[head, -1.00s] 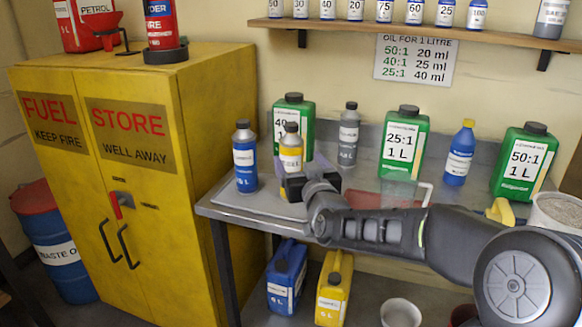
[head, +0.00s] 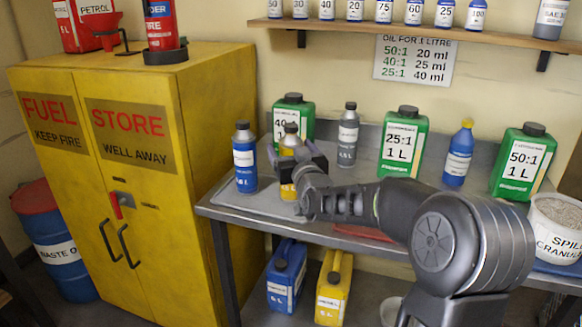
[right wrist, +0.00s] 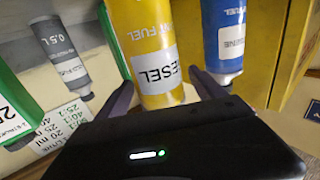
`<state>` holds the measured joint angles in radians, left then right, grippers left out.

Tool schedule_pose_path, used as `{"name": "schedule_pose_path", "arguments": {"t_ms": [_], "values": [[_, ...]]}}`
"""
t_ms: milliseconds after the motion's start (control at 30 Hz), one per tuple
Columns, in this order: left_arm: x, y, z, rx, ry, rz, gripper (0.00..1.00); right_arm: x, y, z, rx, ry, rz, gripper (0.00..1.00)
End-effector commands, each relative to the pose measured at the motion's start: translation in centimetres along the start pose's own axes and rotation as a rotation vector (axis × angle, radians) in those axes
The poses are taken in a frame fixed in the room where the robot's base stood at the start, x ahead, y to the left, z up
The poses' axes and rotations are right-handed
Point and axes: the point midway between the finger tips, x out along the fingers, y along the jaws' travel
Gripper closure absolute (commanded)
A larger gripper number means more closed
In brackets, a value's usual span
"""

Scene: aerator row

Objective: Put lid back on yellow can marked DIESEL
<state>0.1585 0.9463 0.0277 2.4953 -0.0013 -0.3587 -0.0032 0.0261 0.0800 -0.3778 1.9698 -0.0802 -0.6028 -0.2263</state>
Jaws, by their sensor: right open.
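The yellow can (head: 288,191), a slim bottle shape, stands upright on a grey tray (head: 255,203) at the bench's left end. In the right wrist view its white label (right wrist: 156,74) shows "ESEL". A dark cap (head: 291,128) shows at its top in the head view; its top is hidden in the wrist view. My right gripper (head: 293,158) is open around the can's upper part. In the wrist view the right gripper's fingers (right wrist: 163,92) are on either side of it; contact is unclear. I see no loose lid. My left gripper is out of view.
A blue bottle (head: 245,173) stands close left of the can, and a grey bottle (head: 348,138) stands behind right. Green jugs (head: 402,145) line the bench's back. A granule bucket (head: 556,235) stands at right. A larger yellow jerrycan (head: 333,297) is below.

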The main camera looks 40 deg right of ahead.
Motion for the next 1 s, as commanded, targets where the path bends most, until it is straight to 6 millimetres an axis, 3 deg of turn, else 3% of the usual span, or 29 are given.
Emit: {"name": "schedule_pose_path", "arguments": {"t_ms": [567,1000], "values": [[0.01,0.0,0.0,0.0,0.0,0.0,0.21,0.05,0.02,0.03,0.0,0.0,0.0,0.21],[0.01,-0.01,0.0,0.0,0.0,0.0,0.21,0.04,0.02,0.03,0.0,-0.001,0.0,0.55]]}}
